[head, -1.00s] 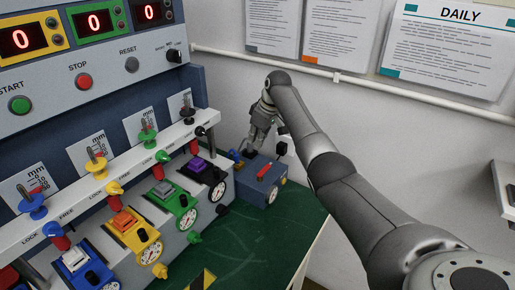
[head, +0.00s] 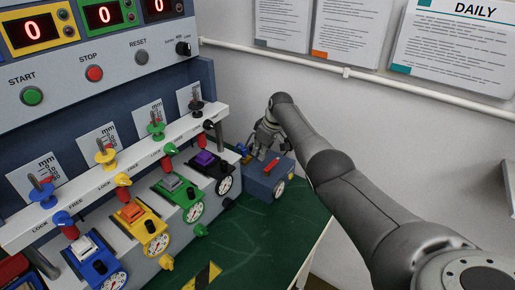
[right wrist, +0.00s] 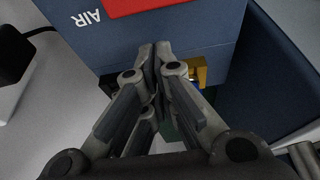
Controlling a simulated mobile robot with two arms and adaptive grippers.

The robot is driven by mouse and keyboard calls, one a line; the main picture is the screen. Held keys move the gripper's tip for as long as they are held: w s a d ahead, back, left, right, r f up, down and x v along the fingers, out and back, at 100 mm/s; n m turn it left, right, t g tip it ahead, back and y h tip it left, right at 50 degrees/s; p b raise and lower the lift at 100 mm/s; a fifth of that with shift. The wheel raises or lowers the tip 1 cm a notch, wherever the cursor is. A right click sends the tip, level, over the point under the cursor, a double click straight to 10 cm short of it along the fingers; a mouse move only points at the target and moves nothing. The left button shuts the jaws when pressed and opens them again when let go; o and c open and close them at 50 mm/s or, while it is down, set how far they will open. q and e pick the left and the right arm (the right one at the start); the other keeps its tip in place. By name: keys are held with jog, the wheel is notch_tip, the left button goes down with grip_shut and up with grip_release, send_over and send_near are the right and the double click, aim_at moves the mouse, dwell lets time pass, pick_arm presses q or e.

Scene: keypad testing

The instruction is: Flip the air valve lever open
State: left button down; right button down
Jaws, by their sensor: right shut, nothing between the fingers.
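The air valve box (head: 262,183) is a blue block at the far end of the green bench, with a red lever (head: 271,165) lying across its top. In the right wrist view the box face (right wrist: 180,45) carries upside-down "AIR" lettering, and part of the red lever (right wrist: 165,5) shows at the top edge. My right gripper (head: 262,152) is at the back of the box, behind the lever. Its fingers (right wrist: 155,50) are together and empty, pointing at the box, apart from the red lever. My left gripper is out of view.
A panel with several coloured gauge stations (head: 140,205) stands left of the box. A brass fitting (right wrist: 200,68) is close right of my fingers in the wrist view. A dark knob (right wrist: 12,55) is at left there. Green bench surface (head: 262,228) is clear in front.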

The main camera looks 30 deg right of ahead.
aim_at(271, 167)
jog(key=shift+s+d+p, duration=0.25)
jog(key=shift+s+p, duration=0.2)
jog(key=shift+s, duration=0.2)
jog(key=shift+s+d+p, duration=0.2)
jog(key=shift+s+p, duration=0.2)
jog(key=shift+s, duration=0.2)
jog(key=shift+s+d+r+m+p, duration=0.1)
jog(key=shift+d+m+p, duration=0.05)
jog(key=shift+m+p, duration=0.35)
